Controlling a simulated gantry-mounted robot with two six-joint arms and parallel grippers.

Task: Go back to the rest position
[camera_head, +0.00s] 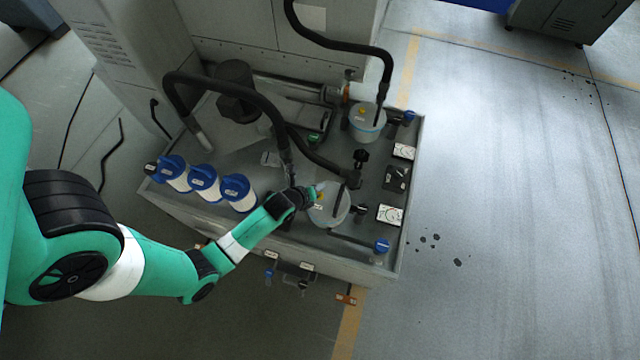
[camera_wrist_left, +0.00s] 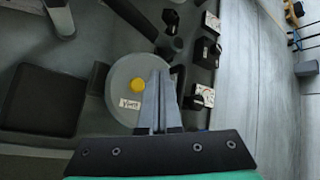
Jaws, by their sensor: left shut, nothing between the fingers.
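My left arm, green with white and black bands, reaches in from the left in the head view. Its gripper (camera_head: 312,194) is over the near round filter pot (camera_head: 330,208), which has a pale lid. In the left wrist view my gripper's two fingers (camera_wrist_left: 159,78) are shut together with nothing between them. They overlap the pot's lid (camera_wrist_left: 122,72), which bears a yellow knob (camera_wrist_left: 138,85) and a white label (camera_wrist_left: 130,104). Whether the fingertips touch the lid cannot be told. My right gripper is not in view.
Black hoses (camera_head: 345,45) arch over the grey machine tray. Several blue-capped white cartridges (camera_head: 205,183) stand at its left. A second pot (camera_head: 366,122) stands farther back. Gauges (camera_head: 390,215) and a blue valve handle (camera_head: 382,245) line the right side. Open floor (camera_head: 520,200) lies to the right.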

